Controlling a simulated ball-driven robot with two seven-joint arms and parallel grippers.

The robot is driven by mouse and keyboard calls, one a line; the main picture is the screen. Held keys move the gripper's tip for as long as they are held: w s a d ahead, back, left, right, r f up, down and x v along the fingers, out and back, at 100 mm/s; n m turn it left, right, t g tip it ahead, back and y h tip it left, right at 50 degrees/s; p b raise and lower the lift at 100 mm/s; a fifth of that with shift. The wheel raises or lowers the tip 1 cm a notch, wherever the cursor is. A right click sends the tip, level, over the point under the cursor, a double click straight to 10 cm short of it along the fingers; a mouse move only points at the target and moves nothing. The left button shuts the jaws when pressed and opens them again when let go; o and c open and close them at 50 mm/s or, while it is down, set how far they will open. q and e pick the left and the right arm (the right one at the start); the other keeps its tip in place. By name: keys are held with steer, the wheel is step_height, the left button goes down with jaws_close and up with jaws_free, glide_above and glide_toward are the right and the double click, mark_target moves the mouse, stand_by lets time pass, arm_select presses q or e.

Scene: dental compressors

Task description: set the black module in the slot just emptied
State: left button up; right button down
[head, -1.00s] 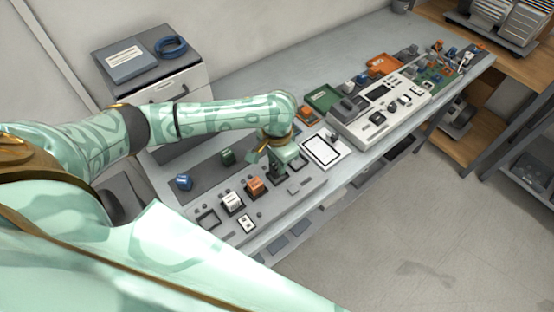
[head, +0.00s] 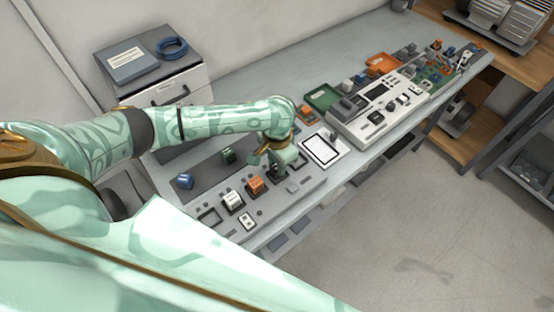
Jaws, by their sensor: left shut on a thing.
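My left gripper (head: 279,172) is low over the right part of the grey slotted board (head: 306,186), beside the orange module. It is shut on a small dark thing, taken as the black module; the fingers hide most of it, and I cannot tell whether it touches the board. A framed slot (head: 209,217) at the board's left end looks empty. The white module (head: 232,201) and the orange module (head: 255,186) stand in the row between that slot and my gripper. My right gripper is not in view.
A blue module (head: 185,181) and a green module (head: 228,156) stand on the dark mat (head: 206,169) behind the row. A white-framed tablet (head: 321,149) and a pale console (head: 376,115) lie to the right. Bare bench top (head: 270,75) is free at the back.

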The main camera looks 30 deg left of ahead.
arm_select(q)
steer(key=shift+f, duration=0.2)
steer(key=shift+f+p, duration=0.2)
steer(key=shift+p, duration=0.1)
stand_by(0.3)
steer(key=o, duration=1.4)
step_height(320, 180, up, 7)
steer(key=p, duration=0.9)
steer(key=shift+r+p, duration=0.1)
steer(key=shift+p, duration=0.3)
